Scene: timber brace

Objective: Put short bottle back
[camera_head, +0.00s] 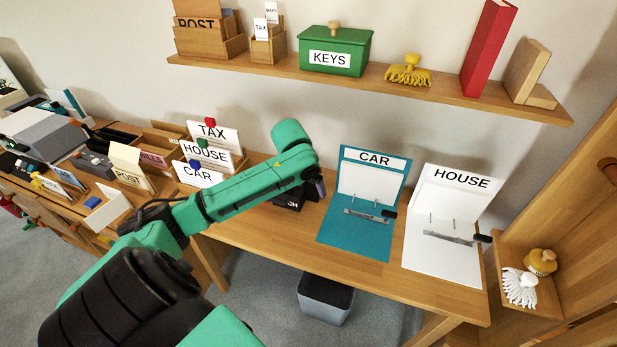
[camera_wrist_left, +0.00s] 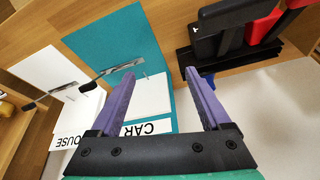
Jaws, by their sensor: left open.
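A squat amber bottle or jar (camera_head: 541,261) sits on the small wooden shelf at the right, behind a white brush; it is the only short bottle I can make out. A yellowish bit at the left edge of the left wrist view may be the same thing. My left gripper (camera_head: 318,188) is over the desk, left of the CAR folder, far from the bottle and partly hidden by my arm. In the left wrist view its purple fingers (camera_wrist_left: 142,82) are wide apart with nothing held between them. My right gripper does not show.
The teal CAR folder (camera_head: 355,235) and white HOUSE folder (camera_head: 440,252) lie open on the desk. A black punch (camera_head: 290,201) is near my left gripper. A wall shelf (camera_head: 385,84) holds a green KEYS box (camera_head: 335,50). A grey bin (camera_head: 325,300) stands below.

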